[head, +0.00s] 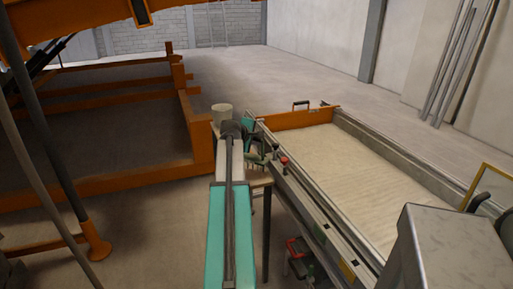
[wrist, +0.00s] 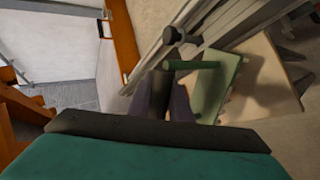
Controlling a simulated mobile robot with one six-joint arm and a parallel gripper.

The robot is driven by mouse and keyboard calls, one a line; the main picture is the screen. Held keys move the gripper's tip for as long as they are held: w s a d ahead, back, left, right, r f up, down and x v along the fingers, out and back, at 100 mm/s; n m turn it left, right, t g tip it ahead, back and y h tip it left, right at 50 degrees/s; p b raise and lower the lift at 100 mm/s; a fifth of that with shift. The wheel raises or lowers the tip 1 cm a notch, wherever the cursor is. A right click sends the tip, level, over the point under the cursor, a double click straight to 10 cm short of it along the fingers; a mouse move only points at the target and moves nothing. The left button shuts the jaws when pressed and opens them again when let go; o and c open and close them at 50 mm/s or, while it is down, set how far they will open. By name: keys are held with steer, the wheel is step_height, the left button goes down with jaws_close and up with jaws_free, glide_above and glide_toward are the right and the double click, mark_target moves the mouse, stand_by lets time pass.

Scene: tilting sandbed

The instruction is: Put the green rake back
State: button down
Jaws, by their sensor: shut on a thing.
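The green rake (wrist: 216,92) shows in the wrist view with its round green bar (wrist: 193,65) at the tips of my gripper (wrist: 168,82). The dark fingers are shut on it. In the head view the rake (head: 255,160) is a small toothed green shape just right of my arm, above or at a small beige table (head: 262,182). I cannot tell whether it touches the table. My arm hides most of my gripper in the head view. The table (wrist: 263,78) also shows in the wrist view, beside and partly behind the rake.
The sandbed (head: 325,118), with orange end wall and metal rails, lies to the right. A red-topped knob (head: 284,160) sits on its near side. A red-handled item (head: 294,248) is lower down. A pale cylinder (head: 221,113) stands beyond my arm. An orange frame (head: 188,115) is at left.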

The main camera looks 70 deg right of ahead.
stand_by(0.3)
steer(key=shift+f, duration=1.7)
steer(key=c, duration=1.6)
jaws_free()
steer(key=shift+f, duration=0.15)
steer(key=shift+r+p, duration=0.2)
steer(key=shift+p, duration=0.1)
steer(key=shift+b+v, duration=0.55)
steer(key=shift+v, duration=5.4)
